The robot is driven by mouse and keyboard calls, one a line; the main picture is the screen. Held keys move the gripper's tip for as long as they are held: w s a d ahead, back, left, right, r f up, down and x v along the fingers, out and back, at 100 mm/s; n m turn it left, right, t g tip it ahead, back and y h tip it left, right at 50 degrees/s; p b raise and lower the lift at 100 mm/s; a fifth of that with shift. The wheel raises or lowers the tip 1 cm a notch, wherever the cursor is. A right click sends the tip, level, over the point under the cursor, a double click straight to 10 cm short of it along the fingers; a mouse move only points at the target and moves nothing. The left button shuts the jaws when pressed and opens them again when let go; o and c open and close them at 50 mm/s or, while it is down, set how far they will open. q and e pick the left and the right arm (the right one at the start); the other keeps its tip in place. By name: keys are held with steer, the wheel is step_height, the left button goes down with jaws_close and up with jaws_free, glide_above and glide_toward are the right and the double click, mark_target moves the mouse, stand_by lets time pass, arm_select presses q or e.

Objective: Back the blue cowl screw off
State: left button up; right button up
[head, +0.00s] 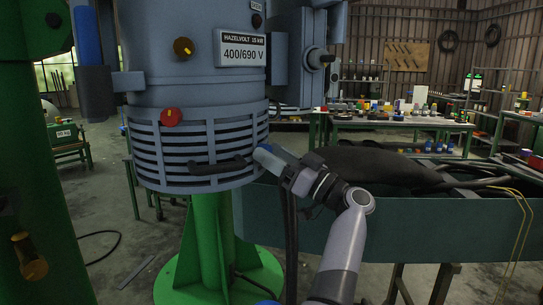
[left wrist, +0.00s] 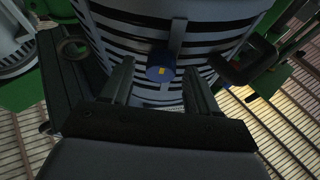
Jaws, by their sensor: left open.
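The blue cowl screw (left wrist: 160,67) is a round blue knob with a small yellow mark on its face. It sits on the slatted grey cowl (left wrist: 140,38) of the motor, and blue also shows at the cowl's right side in the head view (head: 262,149). My left gripper (left wrist: 160,84) is open, with one finger on each side of the screw's line. The screw appears between or just beyond the fingertips; I cannot tell whether they touch it. In the head view the left gripper (head: 272,160) is at the cowl's lower right. My right gripper is not in view.
A black handle (head: 218,167) sticks out from the cowl, close to the gripper. A red knob (head: 171,117) is on the cowl's front. A green pedestal (head: 208,240) stands below. A dark green trough (head: 440,228) with black material is on the right.

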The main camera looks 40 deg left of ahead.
arm_select(q)
steer(key=c, duration=1)
steer(key=shift+c, duration=0.2)
